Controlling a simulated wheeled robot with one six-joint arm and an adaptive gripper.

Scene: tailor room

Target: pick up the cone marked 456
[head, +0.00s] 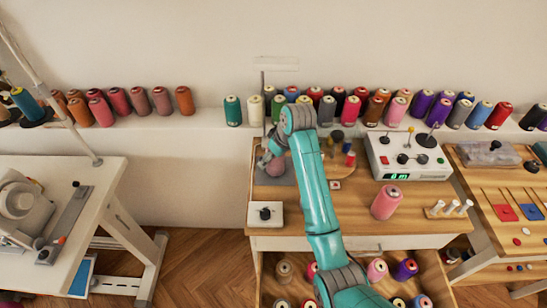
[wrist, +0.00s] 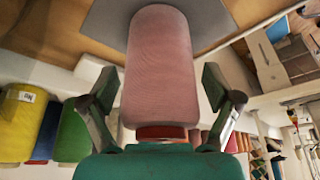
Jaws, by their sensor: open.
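My gripper (head: 268,156) is at the back left of the wooden table (head: 290,222), partly hidden by my arm. In the wrist view the gripper (wrist: 162,106) is open, one finger on each side of a dusty-pink cone (wrist: 160,65). Gaps show between the fingers and the cone. In the head view this cone (head: 275,168) is largely hidden beside my gripper, over a grey mat (head: 268,180). Another pink cone (head: 386,202) stands at the right of the table. I cannot read the number 456 on either cone.
A white control box (head: 408,157) with a green display stands at the back right, and a small white box (head: 264,214) at the front left. Several coloured cones (head: 232,110) line the wall shelf. An open drawer (head: 340,280) below holds more cones.

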